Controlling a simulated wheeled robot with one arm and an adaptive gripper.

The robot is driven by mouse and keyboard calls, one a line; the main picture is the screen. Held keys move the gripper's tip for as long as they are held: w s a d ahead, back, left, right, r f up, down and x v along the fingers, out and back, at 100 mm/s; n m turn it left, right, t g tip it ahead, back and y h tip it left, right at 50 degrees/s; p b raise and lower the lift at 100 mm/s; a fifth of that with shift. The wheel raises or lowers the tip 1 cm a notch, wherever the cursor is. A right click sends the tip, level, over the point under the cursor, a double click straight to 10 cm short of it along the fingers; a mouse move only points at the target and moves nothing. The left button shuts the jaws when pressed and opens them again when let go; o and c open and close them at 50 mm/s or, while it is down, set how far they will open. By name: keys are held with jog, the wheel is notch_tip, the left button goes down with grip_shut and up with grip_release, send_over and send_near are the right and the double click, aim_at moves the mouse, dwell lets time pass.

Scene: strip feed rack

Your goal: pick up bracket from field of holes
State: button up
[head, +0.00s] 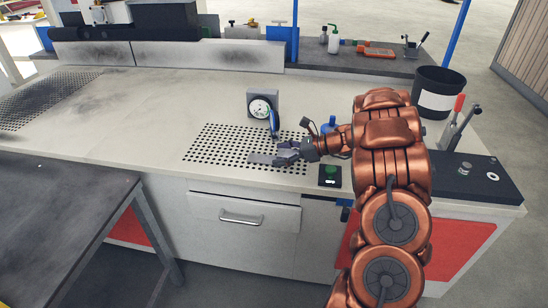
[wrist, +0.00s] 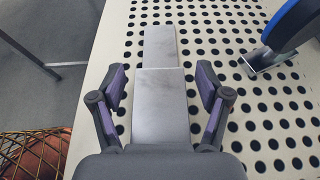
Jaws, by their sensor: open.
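The bracket (wrist: 161,100) is a flat grey metal piece with a step across it. It lies on the field of holes (wrist: 280,127), a perforated patch of the pale bench top. In the head view the bracket (head: 262,158) shows at the tip of my gripper (head: 281,154), partly hidden by it. In the wrist view my gripper (wrist: 162,92) is open, with one purple-padded finger on each side of the bracket. A clear gap shows between each pad and the bracket.
A black box with a green button (head: 330,175), a black bin (head: 437,92) and a toggle clamp (head: 459,110) are to the right.

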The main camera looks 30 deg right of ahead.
jog(key=shift+c, duration=0.2)
grip_shut()
dwell(0.3)
